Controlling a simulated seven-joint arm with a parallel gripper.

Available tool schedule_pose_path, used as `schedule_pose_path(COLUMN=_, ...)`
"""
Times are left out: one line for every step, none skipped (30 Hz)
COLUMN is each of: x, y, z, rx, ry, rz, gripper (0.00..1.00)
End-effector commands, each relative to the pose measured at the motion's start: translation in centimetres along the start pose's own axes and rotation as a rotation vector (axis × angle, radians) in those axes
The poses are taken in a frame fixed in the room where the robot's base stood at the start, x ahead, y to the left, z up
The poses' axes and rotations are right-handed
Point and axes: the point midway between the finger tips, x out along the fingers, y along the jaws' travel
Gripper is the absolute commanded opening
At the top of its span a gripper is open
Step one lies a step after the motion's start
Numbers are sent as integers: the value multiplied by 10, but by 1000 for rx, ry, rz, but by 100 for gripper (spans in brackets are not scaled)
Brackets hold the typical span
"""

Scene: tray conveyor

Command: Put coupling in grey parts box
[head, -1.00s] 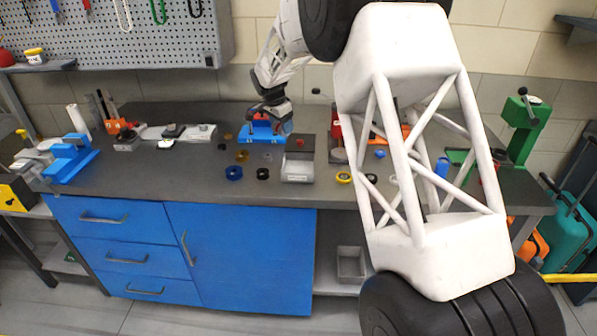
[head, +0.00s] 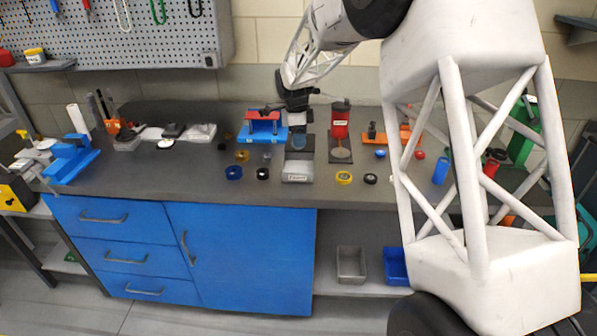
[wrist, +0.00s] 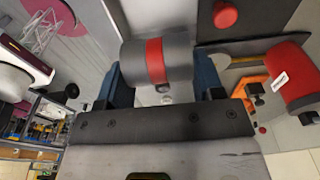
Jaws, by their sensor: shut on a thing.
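The coupling (wrist: 156,61), a grey cylinder with a red band, lies between the two blue jaws of my gripper (wrist: 165,80) in the wrist view. My gripper is shut on it. In the head view my gripper (head: 297,108) hangs over the back of the bench, right of the blue fixture; the coupling is not clearly visible there. A grey open-topped box (head: 351,264) stands on the low shelf under the bench, below and to the right of my gripper. It appears empty.
A blue bin (head: 397,266) stands right of the grey box. A labelled grey unit (head: 298,172) lies on the bench below my gripper. The blue fixture (head: 262,134) and red labelled device (head: 340,124) flank my gripper. Several rings lie along the bench front.

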Motion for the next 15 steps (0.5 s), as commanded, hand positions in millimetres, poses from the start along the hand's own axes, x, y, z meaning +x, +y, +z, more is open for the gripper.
schedule_pose_path(x=0, y=0, z=0, rx=0, ry=0, rz=-1, gripper=28)
schedule_pose_path(x=0, y=0, z=0, rx=0, ry=0, rz=-1, gripper=28)
schedule_pose_path(x=0, y=0, z=0, rx=-1, ry=0, rz=-1, gripper=28)
schedule_pose_path(x=0, y=0, z=0, rx=-1, ry=0, rz=-1, gripper=28)
schedule_pose_path(x=1, y=0, z=0, rx=-1, ry=0, rz=0, gripper=28)
schedule_pose_path(x=3, y=0, z=0, rx=-1, ry=0, rz=0, gripper=28)
schedule_pose_path(x=5, y=0, z=0, rx=-1, ry=0, rz=0, gripper=28)
schedule_pose_path(x=7, y=0, z=1, rx=-1, ry=0, rz=0, gripper=28)
schedule_pose_path(x=11, y=0, z=1, rx=-1, ry=0, rz=0, gripper=28)
schedule_pose_path(x=14, y=0, z=2, rx=-2, ry=0, rz=0, gripper=28)
schedule_pose_path(x=18, y=0, z=2, rx=-2, ry=0, rz=0, gripper=28)
schedule_pose_path(x=23, y=0, z=2, rx=-2, ry=1, rz=0, gripper=28)
schedule_pose_path(x=27, y=0, z=3, rx=-2, ry=1, rz=1, gripper=28)
schedule_pose_path(x=31, y=0, z=3, rx=-2, ry=1, rz=1, gripper=28)
schedule_pose_path(x=37, y=0, z=4, rx=-2, ry=1, rz=0, gripper=28)
